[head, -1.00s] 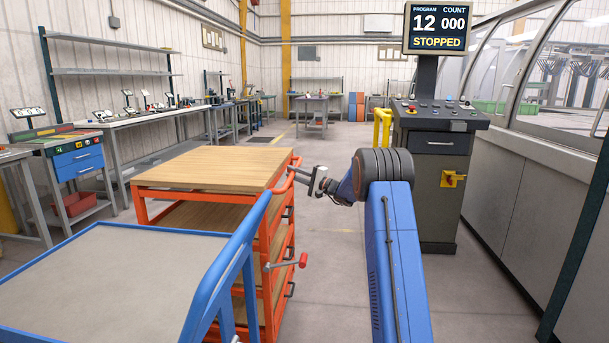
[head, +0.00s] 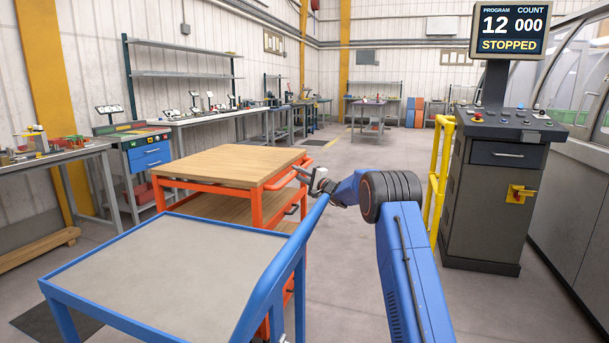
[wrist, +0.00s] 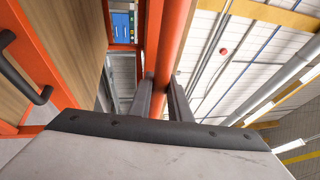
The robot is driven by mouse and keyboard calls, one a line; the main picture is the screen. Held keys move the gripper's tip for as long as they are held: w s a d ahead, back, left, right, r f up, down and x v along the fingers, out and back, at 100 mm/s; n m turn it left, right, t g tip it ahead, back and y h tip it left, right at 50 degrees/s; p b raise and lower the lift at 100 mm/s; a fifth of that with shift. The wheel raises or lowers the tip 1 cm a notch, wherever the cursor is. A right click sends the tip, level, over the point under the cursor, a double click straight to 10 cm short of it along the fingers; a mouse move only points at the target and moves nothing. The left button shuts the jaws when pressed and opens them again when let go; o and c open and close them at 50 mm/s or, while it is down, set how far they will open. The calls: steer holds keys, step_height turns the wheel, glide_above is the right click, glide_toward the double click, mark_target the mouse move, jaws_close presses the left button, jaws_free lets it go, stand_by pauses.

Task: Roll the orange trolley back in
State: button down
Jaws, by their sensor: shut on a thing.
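The orange trolley (head: 255,205) has a wooden top and a lower wooden shelf, and stands left of my arm in the head view. Its orange push handle (head: 286,178) is at its right end. My gripper (head: 318,181) is at that handle. In the wrist view the two dark fingers of my gripper (wrist: 165,98) are shut around the orange handle bar (wrist: 174,40). The trolley's wheels and much of its near side are hidden behind the blue trolley in the head view.
A blue trolley (head: 70,327) with a grey top stands close in front, near the orange one. A control console (head: 492,200) and a yellow rail (head: 437,180) are on the right. Workbenches (head: 190,121) line the left wall. Open floor (head: 350,270) lies between trolleys and console.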

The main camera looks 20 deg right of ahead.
steer(key=shift+a, duration=0.15)
steer(key=c, duration=1.6)
jaws_free()
steer(key=shift+w+a+f, duration=0.1)
steer(key=shift+w+a, duration=0.05)
steer(key=shift+c, duration=0.2)
steer(key=shift+s+d, duration=0.4)
steer(key=shift+d, duration=0.05)
steer(key=v, duration=1.6)
steer(key=shift+s+f, duration=0.15)
steer(key=shift+f, duration=0.05)
steer(key=shift+d, duration=0.1)
